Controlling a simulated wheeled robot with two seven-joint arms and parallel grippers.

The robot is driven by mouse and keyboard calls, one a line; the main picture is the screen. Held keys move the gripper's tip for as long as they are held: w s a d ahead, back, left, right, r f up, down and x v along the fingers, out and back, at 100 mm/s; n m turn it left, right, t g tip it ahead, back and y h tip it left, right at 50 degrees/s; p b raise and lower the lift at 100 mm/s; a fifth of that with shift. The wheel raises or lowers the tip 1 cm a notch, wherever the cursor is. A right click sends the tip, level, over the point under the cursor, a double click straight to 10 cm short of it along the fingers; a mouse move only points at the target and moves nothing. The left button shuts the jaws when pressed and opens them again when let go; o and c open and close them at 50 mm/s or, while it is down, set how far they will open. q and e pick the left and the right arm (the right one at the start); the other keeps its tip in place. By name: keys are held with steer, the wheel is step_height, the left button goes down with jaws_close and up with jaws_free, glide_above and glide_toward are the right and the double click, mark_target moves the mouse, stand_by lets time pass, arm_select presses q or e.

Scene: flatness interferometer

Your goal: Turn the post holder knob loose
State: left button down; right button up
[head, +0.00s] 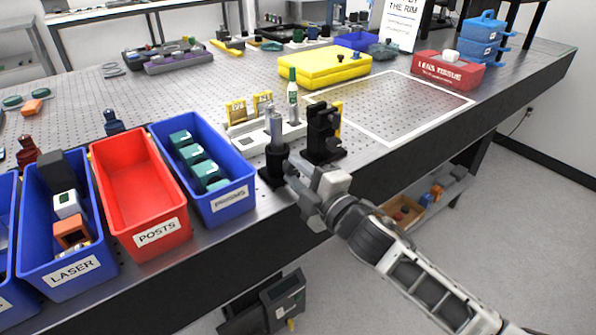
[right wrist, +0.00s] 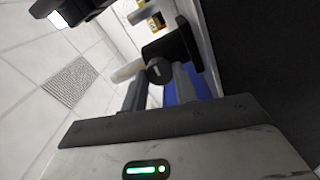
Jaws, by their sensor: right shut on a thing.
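The black post holder (head: 274,163) stands near the table's front edge, with a silver post (head: 275,127) upright in it. My right gripper (head: 291,170) reaches it from the front right and is shut on the holder's knob. In the right wrist view the dark round knob (right wrist: 158,71) sits between the two fingertips, and the holder (right wrist: 180,48) is just beyond it. In the head view the gripper hides the knob. My left gripper is not in view.
A black mount (head: 322,135) stands close to the right of the holder. A blue PRISMS bin (head: 231,200) and a red POSTS bin (head: 155,236) stand to the left. A white tray (head: 250,140) with a bottle (head: 292,95) is behind. The white-outlined area (head: 430,125) at right is mostly clear.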

steer(key=shift+n, duration=0.4)
steer(key=o, duration=1)
steer(key=shift+b+v, duration=0.95)
steer(key=shift+v, duration=7.05)
